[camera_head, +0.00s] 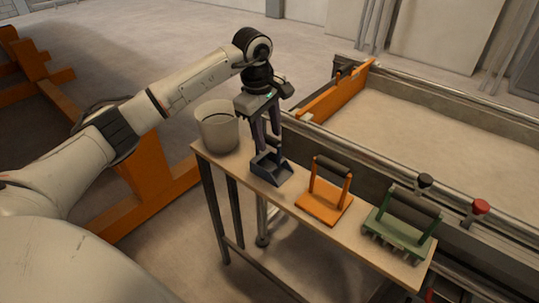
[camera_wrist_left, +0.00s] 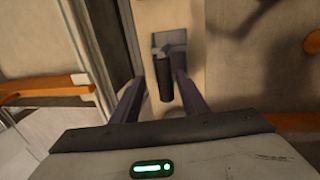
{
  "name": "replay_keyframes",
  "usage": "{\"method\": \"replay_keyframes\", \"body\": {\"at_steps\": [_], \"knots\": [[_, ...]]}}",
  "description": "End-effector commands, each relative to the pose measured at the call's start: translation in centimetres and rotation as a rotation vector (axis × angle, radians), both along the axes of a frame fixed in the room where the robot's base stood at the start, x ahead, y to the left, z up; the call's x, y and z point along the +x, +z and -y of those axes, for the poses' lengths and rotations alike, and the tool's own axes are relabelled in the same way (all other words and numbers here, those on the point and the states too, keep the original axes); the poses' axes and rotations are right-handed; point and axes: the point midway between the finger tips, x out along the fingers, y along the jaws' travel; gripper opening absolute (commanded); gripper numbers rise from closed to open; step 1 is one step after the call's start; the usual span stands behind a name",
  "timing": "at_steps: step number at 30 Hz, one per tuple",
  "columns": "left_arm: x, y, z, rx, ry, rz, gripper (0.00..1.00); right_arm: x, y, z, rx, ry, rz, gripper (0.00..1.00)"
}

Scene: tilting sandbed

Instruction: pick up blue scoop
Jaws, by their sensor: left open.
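The blue scoop (camera_head: 271,168) stands on the narrow wooden table between the bucket and the orange tool, with its open pan at the table surface. My left gripper (camera_head: 266,138) is directly above it, pointing down, with its fingers around the upper part of the scoop. In the left wrist view the scoop's dark handle (camera_wrist_left: 165,80) lies between the two spread fingers of the gripper (camera_wrist_left: 153,92). Gaps show on both sides of the handle. The scoop's blue-grey pan (camera_wrist_left: 172,42) shows beyond the handle. My right gripper is not in either view.
A grey bucket (camera_head: 218,128) stands close left of the scoop. An orange handled tool (camera_head: 325,203) and a green toothed tool (camera_head: 403,235) stand to the right on the table (camera_head: 290,198). The sandbed (camera_head: 440,130) with its metal rail lies behind the table.

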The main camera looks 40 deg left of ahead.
Motion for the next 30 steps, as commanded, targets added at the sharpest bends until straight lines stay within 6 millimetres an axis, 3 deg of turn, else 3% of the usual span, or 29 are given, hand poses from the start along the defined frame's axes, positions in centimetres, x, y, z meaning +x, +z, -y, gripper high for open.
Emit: {"method": "replay_keyframes", "body": {"at_steps": [12, 21, 22, 29, 30], "knots": [[0.1, -4.9, 0.4, -0.003, 0.000, -0.001, 0.40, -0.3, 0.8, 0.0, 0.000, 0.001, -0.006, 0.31], [0.3, -5.6, 0.4, -0.002, -0.001, 0.002, 0.40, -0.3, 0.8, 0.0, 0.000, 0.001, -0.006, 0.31], [0.3, -5.6, 0.4, -0.002, -0.001, 0.002, 0.39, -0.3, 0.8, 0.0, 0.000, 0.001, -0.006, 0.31], [0.3, -5.6, 0.4, -0.002, -0.001, 0.002, 0.00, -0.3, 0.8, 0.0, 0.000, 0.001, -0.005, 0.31], [0.3, -5.6, 0.4, -0.002, -0.001, 0.002, 0.00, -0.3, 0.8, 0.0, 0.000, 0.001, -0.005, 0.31]]}}
